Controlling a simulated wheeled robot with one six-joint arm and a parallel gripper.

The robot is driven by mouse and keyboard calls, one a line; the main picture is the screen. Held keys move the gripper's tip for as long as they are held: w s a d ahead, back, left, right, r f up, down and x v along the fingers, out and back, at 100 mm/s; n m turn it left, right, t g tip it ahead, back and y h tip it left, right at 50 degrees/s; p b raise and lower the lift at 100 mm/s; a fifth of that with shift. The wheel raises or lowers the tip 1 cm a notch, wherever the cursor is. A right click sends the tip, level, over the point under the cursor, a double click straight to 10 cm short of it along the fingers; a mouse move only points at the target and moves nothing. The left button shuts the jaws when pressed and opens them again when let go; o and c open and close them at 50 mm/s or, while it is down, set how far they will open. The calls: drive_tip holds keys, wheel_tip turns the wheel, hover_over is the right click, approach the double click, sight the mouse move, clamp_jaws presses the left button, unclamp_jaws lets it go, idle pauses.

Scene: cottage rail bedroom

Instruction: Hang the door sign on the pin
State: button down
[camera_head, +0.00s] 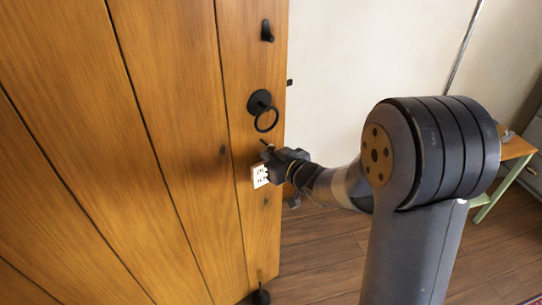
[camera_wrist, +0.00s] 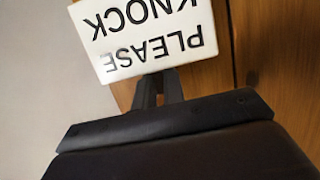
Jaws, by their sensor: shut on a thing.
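The door sign (camera_head: 260,176) is a small white plate with dark lettering, close to the wooden door's face in the head view. In the wrist view the sign (camera_wrist: 150,38) reads "PLEASE KNOCK" upside down in the picture. My gripper (camera_head: 272,160) is shut on the sign; its dark fingers (camera_wrist: 157,90) meet at the sign's edge. A short dark rod (camera_head: 264,142) shows just above my gripper, below the ring; it may be the pin, but I cannot tell for sure. Whether the sign touches the door is unclear, and its hanging hole or loop is not visible.
The plank door (camera_head: 180,130) fills the left. A black ring knocker (camera_head: 262,108) hangs above my gripper and a black hook (camera_head: 267,31) sits higher. A pale wall (camera_head: 370,60) is right of the door. A wooden table (camera_head: 516,147) stands far right.

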drive_tip(key=shift+f+b, duration=0.45)
drive_tip(key=shift+f, duration=0.05)
drive_tip(key=shift+s+d+f, duration=0.1)
drive_tip(key=shift+s+f, duration=0.15)
drive_tip(key=shift+f, duration=0.3)
drive_tip(key=shift+b, duration=0.3)
drive_tip(key=shift+r+p, duration=0.35)
drive_tip(key=shift+p, duration=0.05)
idle(0.3)
drive_tip(key=c, duration=1.4)
unclamp_jaws()
drive_tip(key=shift+w, duration=0.1)
drive_tip(key=p+v, duration=0.1)
drive_tip(key=v, duration=1)
drive_tip(key=shift+w+r, duration=0.2)
drive_tip(key=shift+r, duration=0.2)
